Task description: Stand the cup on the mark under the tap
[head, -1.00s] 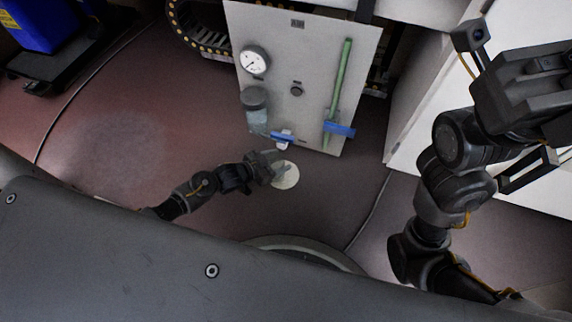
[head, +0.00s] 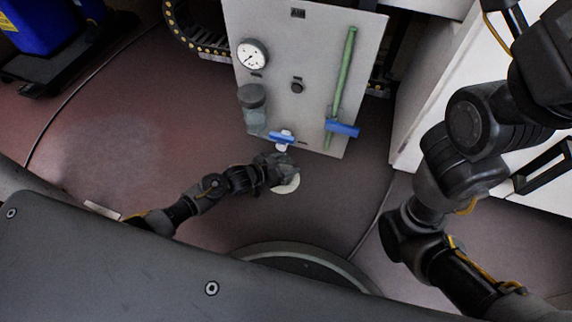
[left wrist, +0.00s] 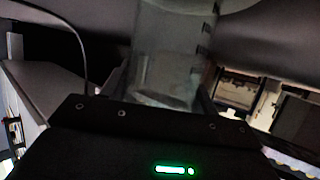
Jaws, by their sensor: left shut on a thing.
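My left gripper (head: 284,166) is just in front of the panel, below the tap (head: 284,146) with its blue lever. It is shut on a clear cup (left wrist: 172,50) with dark graduation marks, seen between the fingers in the left wrist view. In the head view the cup is hard to make out against the gripper. The pale round mark (head: 288,187) lies on the floor below the gripper, partly covered by it. I cannot tell whether the cup touches the mark. My right gripper is out of view.
The grey panel (head: 315,60) carries a gauge (head: 252,54), a grey-capped clear bowl (head: 254,119), a green tube (head: 344,75) and a second blue lever (head: 342,129). A white cabinet (head: 432,110) stands at right.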

